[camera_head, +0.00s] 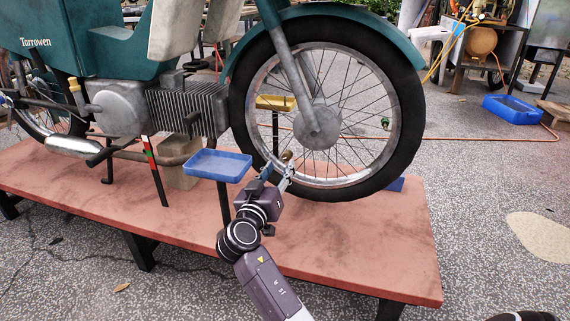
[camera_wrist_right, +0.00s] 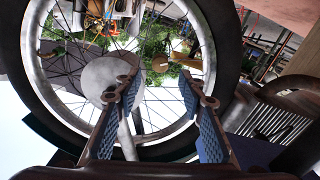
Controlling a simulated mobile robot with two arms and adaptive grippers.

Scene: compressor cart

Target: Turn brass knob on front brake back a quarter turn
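The front wheel's grey hub (camera_head: 317,127) shows through the spokes, and it also shows in the right wrist view (camera_wrist_right: 105,76). A small round brass knob (camera_head: 287,156) is at the lower left of the wheel, just beyond my right gripper's fingertips. My right gripper (camera_head: 279,170) is open, with its fingers pointing up toward the knob. In the right wrist view the knob (camera_wrist_right: 160,64) appears between and slightly beyond the two spread fingertips, with nothing held between the blue pads. What the knob is mounted on is unclear. My left gripper is not in view.
The green motorcycle (camera_head: 105,62) stands on a red platform (camera_head: 350,238). A blue tray (camera_head: 218,165) is left of my right gripper. A yellow tray (camera_head: 276,103) is behind the wheel. An orange hose (camera_head: 440,137) crosses the floor. The tyre (camera_head: 408,130) surrounds the spokes closely.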

